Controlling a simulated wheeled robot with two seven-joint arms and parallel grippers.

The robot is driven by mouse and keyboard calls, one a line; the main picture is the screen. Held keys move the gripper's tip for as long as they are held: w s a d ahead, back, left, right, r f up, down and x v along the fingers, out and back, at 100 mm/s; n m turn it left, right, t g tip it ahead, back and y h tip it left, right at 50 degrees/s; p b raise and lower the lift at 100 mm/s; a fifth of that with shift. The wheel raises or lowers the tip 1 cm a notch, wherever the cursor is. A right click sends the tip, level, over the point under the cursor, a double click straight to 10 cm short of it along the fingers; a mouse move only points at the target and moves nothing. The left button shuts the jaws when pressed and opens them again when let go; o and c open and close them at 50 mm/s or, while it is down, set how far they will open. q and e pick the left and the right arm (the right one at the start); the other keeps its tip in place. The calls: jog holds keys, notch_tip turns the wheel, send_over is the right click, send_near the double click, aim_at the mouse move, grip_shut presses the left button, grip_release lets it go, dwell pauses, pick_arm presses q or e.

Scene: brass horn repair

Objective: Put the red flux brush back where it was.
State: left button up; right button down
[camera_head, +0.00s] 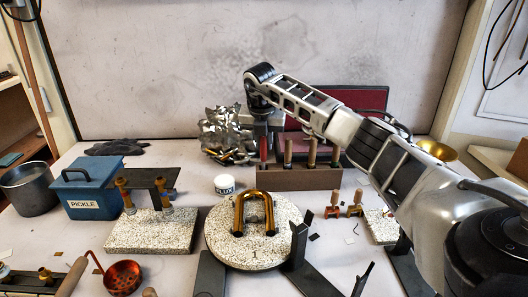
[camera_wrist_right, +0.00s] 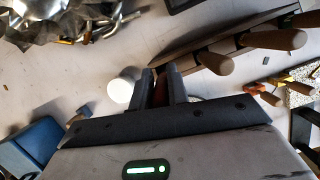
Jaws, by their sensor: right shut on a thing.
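My right gripper (camera_head: 267,142) hangs at the left end of a wooden tool rack (camera_head: 300,180), at the back of the bench. It is shut on a narrow reddish-brown handle, the red flux brush (camera_wrist_right: 160,92), which shows between the fingers in the right wrist view. The brush's lower end is hidden, and I cannot tell whether it is inside the rack or touching it. A white jar labelled FLUX (camera_head: 224,185) stands just left of the rack; it also shows in the wrist view (camera_wrist_right: 121,88). My left gripper is not in view.
Several wooden-handled tools (camera_head: 312,152) stand in the rack. Crumpled metal (camera_head: 226,135) lies behind left. A round turntable (camera_head: 222,244) with a brass U-tube (camera_head: 254,211) is in front. A blue PICKLE box (camera_head: 92,190) stands left.

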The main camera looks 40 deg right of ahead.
aim_at(264, 151)
jog(key=shift+f, duration=1.6)
jog(key=c, duration=1.4)
grip_release()
jog(key=shift+f, duration=0.1)
jog(key=shift+o, duration=0.2)
jog(key=v, duration=1.2)
jog(key=shift+b, duration=0.3)
